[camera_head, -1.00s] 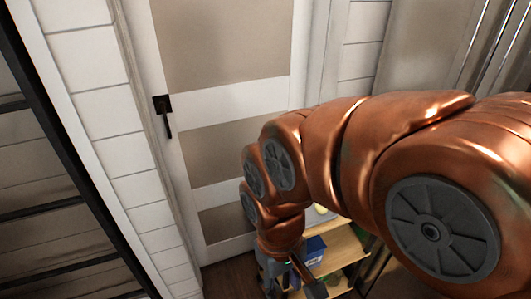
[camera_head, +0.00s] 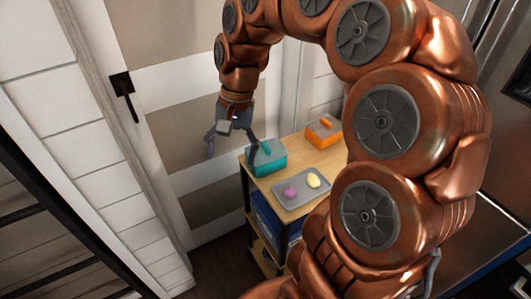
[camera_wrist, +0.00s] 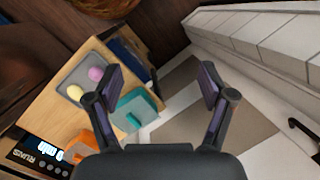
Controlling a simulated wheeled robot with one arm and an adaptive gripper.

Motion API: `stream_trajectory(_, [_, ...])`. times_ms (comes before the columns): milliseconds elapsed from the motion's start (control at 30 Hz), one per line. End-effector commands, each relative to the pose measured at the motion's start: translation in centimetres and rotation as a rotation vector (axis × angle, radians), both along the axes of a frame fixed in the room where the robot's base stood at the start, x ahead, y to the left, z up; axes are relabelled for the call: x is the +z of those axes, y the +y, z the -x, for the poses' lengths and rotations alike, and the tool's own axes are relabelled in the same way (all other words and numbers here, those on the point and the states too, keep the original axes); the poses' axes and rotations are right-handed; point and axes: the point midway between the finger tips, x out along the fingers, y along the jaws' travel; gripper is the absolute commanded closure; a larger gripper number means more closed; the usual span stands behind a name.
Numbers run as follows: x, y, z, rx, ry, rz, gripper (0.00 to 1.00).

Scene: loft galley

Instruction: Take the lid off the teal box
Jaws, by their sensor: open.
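The teal box (camera_head: 268,161) stands at the left end of a small wooden-topped cart, with its lid (camera_head: 265,149) on it. In the wrist view the teal box (camera_wrist: 143,106) lies between my fingers in the picture, nearer the left one, with a teal handle on its lid (camera_wrist: 131,121). My gripper (camera_head: 231,146) is open and empty, up and to the left of the box in the head view. I see no contact with the box; the gap is hard to judge. In the wrist view my gripper (camera_wrist: 160,88) has its fingers spread wide.
A grey tray (camera_head: 318,181) with a pink item (camera_head: 290,192) and a yellow item (camera_head: 313,180) sits beside the box. An orange box (camera_head: 323,132) stands at the back of the cart (camera_head: 290,212). A panelled door (camera_head: 165,75) is behind. My arm covers the cart's right part.

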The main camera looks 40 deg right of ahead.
Motion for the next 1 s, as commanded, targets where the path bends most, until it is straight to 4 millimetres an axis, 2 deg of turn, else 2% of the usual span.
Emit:
stream_trajectory(33, [-0.6,-1.2,-1.6,-0.070,0.009,-0.017,0.19])
stream_trajectory(100, [-1.0,-2.9,-3.4,-0.174,0.022,-0.034,0.19])
stream_trajectory(167, [-1.4,-4.5,-4.8,-0.262,0.038,-0.050,0.19])
stream_trajectory(300, [-2.9,-9.0,-7.7,-0.486,0.073,-0.082,0.19])
stream_trajectory(433, [-4.7,-13.5,-9.5,-0.689,0.116,-0.106,0.19])
stream_trajectory(600, [-6.8,-18.2,-10.3,-0.892,0.166,-0.121,0.19])
stream_trajectory(800, [-7.9,-20.6,-10.4,-0.999,0.190,-0.127,0.19])
stream_trajectory(1000, [-9.0,-20.3,-10.4,-1.006,0.196,-0.127,0.19])
